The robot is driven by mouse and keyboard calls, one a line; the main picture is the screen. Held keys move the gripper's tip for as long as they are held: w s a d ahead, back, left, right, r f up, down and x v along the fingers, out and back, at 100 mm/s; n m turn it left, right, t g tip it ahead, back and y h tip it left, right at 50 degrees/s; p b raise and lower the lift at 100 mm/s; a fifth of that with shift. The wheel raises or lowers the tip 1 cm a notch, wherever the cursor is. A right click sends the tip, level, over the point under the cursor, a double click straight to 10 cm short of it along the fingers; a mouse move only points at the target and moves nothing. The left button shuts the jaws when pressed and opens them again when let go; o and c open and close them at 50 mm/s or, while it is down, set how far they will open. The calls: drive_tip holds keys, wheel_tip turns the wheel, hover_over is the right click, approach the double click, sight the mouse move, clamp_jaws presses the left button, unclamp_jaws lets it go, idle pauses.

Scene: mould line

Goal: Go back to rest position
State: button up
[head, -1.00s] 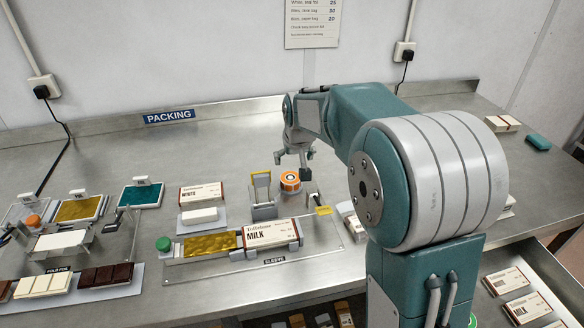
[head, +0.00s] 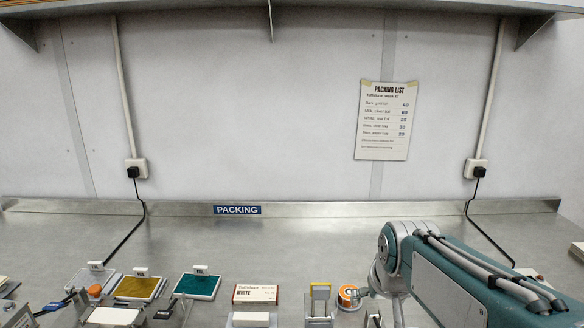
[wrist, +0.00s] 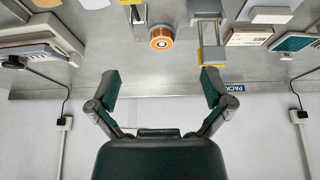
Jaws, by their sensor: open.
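My gripper (wrist: 160,90) shows in the wrist view with its two fingers spread wide and nothing between them. In the head view my arm reaches in from the lower right, and its end is partly cut off by the bottom edge. An orange tape roll (head: 348,296) stands just left of my wrist in the head view. It also shows in the wrist view (wrist: 161,37), beyond the fingertips and apart from them. No rest mark is in view.
The steel bench (head: 160,240) holds a white chocolate box (head: 256,293), a gold foil tray (head: 137,288), a teal tray (head: 197,285) and a yellow-topped stand (head: 320,294). A packing list (head: 384,121) hangs on the wall. A shelf (head: 200,8) runs overhead.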

drive_tip(key=s+f, duration=0.1)
drive_tip(key=s, duration=1.6)
drive_tip(key=shift+f+t, duration=0.3)
drive_tip(key=shift+f, duration=0.1)
